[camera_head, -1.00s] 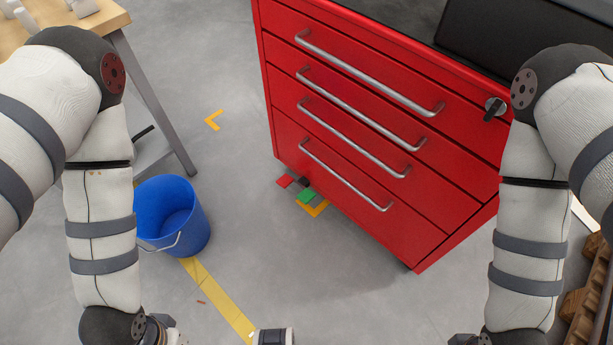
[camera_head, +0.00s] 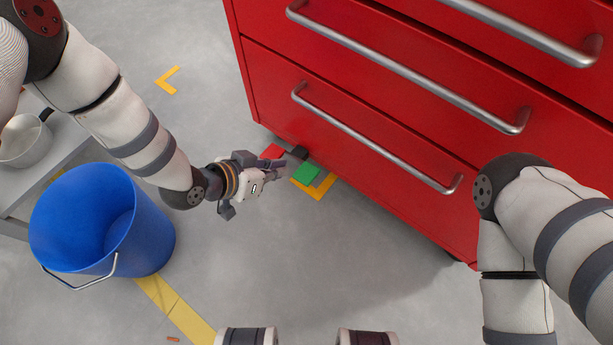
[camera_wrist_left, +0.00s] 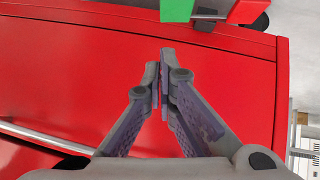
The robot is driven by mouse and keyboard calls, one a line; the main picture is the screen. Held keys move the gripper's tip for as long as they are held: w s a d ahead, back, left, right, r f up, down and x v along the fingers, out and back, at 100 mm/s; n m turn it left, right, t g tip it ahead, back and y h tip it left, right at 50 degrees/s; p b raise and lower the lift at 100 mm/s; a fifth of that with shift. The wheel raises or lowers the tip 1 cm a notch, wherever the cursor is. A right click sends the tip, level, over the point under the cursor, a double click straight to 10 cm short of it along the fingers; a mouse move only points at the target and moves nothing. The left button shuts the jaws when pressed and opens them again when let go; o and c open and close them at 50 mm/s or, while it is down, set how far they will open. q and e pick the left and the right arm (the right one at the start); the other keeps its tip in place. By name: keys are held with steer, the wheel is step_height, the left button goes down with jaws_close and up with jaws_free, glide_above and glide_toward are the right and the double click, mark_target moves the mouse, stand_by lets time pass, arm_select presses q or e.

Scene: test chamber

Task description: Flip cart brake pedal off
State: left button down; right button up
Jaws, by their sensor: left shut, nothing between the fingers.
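The red cart (camera_head: 345,175) has a brake with a red pedal (camera_head: 272,152) and a green pedal (camera_head: 306,173) low at its bottom edge. Both pedals also show at the top of the left wrist view, green (camera_wrist_left: 177,9) and red (camera_wrist_left: 246,10). My left gripper (camera_head: 288,164) is shut and empty, its fingertips close to the pedals. In the left wrist view its fingertips (camera_wrist_left: 164,57) point toward the green pedal, with a small gap in the picture. I cannot tell whether they touch in the head view. My right gripper is out of view.
A table with a pot (camera_head: 25,142) is at the left edge. Yellow tape (camera_head: 318,186) marks the floor under the pedals. The grey floor (camera_head: 300,260) in front of the cart is clear.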

arm_select(q)
steer(key=shift+r, duration=0.15)
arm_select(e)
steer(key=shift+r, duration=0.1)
arm_select(q)
steer(key=b, duration=0.5)
glide_above(307, 182)
steer(key=a, duration=0.1)
step_height(307, 182, down, 7)
steer(key=shift+f, duration=0.15)
steer(key=shift+d+f+b, duration=0.25)
steer(key=shift+f+b, duration=0.1)
steer(key=shift+f, duration=0.6)
steer(key=shift+d+f+b, duration=0.2)
steer(key=shift+f+b, duration=0.15)
steer(key=shift+f, duration=0.6)
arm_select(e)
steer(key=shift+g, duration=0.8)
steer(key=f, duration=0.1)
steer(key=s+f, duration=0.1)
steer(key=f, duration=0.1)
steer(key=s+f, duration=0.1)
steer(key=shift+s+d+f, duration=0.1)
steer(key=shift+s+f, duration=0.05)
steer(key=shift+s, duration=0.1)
